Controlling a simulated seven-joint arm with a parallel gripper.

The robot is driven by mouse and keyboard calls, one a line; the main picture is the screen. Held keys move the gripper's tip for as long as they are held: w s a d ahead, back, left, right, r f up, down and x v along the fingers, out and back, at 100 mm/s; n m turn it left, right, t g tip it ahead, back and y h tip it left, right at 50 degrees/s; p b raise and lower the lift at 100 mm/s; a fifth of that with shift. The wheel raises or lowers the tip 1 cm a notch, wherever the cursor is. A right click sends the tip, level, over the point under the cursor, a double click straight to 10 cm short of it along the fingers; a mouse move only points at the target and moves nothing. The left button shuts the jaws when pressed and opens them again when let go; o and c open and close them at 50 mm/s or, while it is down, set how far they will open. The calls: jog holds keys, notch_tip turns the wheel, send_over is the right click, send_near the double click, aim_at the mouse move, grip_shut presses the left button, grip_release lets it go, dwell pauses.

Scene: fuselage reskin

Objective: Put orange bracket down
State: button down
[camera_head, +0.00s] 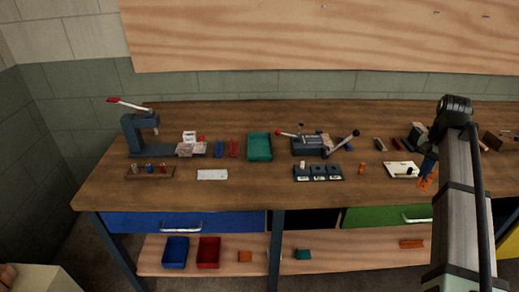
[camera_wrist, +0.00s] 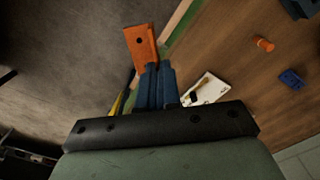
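The orange bracket (camera_head: 426,183) is a flat plate with a dark hole. It shows in the wrist view (camera_wrist: 141,47), gripped at its lower end between the two blue fingers. My gripper (camera_head: 430,163) is shut on it, and it also shows in the wrist view (camera_wrist: 155,70). The bracket hangs tilted near the right part of the bench's front edge. In the wrist view it overlaps the floor and the bench edge. The bracket's gripped end is hidden by the fingers.
A white plate (camera_head: 401,170) with small parts lies beside my gripper on the wooden bench (camera_head: 240,190). A lower shelf (camera_head: 345,262) holds blue and red bins and small orange pieces.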

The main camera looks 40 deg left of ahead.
jog(key=s+d+m, duration=0.1)
jog(key=s+d, duration=0.1)
jog(key=d, duration=0.5)
jog(key=s+d, duration=0.3)
jog(key=d, duration=0.5)
jog(key=m, duration=2.6)
send_over(263, 150)
notch_tip(263, 150, down, 2)
jog(key=shift+f, duration=4.95)
jog(key=shift+f, duration=0.2)
jog(key=c, duration=1.3)
grip_release()
jog(key=shift+c, duration=0.2)
